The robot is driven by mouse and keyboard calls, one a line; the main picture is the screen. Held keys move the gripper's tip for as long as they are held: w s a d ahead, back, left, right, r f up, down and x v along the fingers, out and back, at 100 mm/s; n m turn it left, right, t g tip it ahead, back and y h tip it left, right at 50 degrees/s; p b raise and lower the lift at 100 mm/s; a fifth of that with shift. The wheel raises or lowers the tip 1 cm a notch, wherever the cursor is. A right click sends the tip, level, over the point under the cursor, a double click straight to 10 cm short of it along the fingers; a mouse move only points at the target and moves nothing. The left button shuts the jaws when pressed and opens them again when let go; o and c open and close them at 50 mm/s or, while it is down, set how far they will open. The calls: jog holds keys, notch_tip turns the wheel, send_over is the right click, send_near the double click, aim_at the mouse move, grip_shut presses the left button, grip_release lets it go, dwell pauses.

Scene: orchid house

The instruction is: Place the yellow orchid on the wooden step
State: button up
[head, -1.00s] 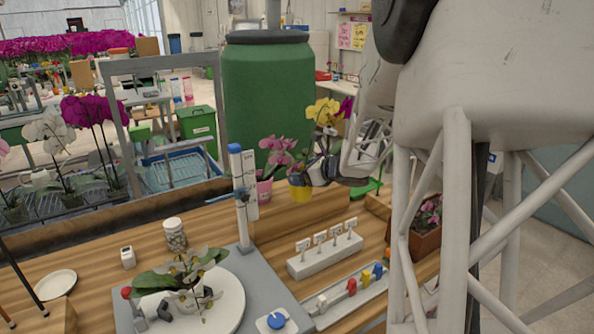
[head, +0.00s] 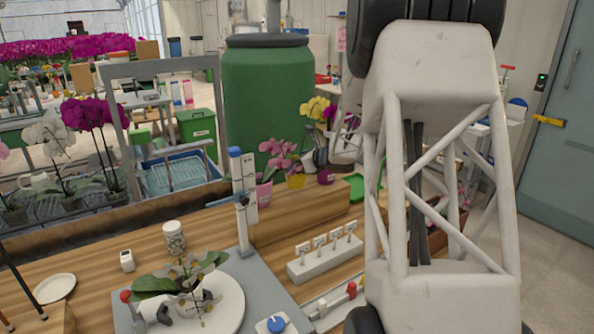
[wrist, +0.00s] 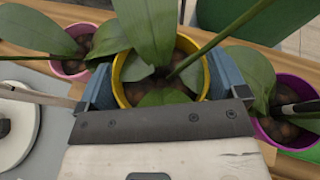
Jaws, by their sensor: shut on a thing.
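The yellow orchid has yellow blooms (head: 314,108) and a yellow pot (head: 296,181). My gripper (head: 313,160) is shut on the pot's sides. In the wrist view, the blue-grey fingers (wrist: 160,78) flank the yellow pot (wrist: 122,92), with broad leaves above it. The pot is upright at the wooden step (head: 300,212), between a pink-flowered orchid's pot (head: 264,196) on the left and a purple pot (head: 326,177) on the right. I cannot tell whether its base touches the step.
In the wrist view, the pink pot (wrist: 72,62) and purple pot (wrist: 290,118) stand close on either side. A white label rack (head: 322,262) sits in front of the step. A measuring post (head: 242,200) rises at its left, and a green barrel (head: 266,100) stands behind.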

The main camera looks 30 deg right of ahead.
jog(key=shift+w+d, duration=0.35)
jog(key=shift+w, duration=0.45)
jog(key=shift+f, duration=0.15)
jog(key=shift+f, duration=1.6)
jog(key=shift+f, duration=0.15)
jog(key=o, duration=0.8)
jog(key=shift+o, duration=0.2)
